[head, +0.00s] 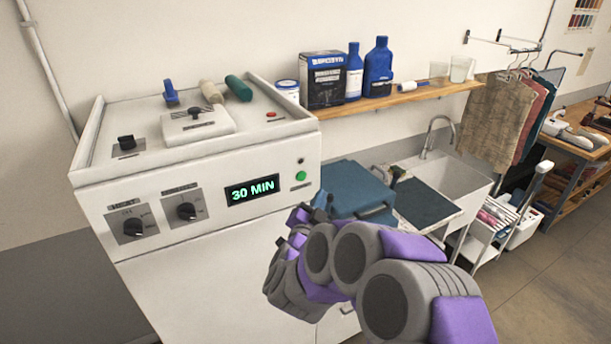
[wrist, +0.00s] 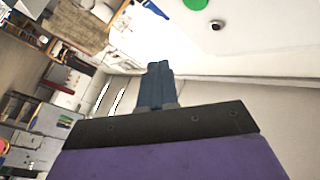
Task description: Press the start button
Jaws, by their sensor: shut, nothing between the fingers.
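The start button looks to be the green round button (head: 301,176) on the front panel of the white machine (head: 200,262), right of a display (head: 252,190) reading "30 MIN" in green. In the wrist view the green button (wrist: 195,4) shows at the top edge, partly cut off. My gripper (head: 321,204) is in front of the machine's right side, below and right of the button in the head view. In the wrist view my gripper (wrist: 157,68) has its dark blue fingers together, empty, with its tips apart from the button in the picture.
A small dark knob or light (wrist: 217,24) sits near the button. Two dials (head: 132,225) are on the panel's left. A shelf (head: 420,94) with bottles and a box is on the wall at right.

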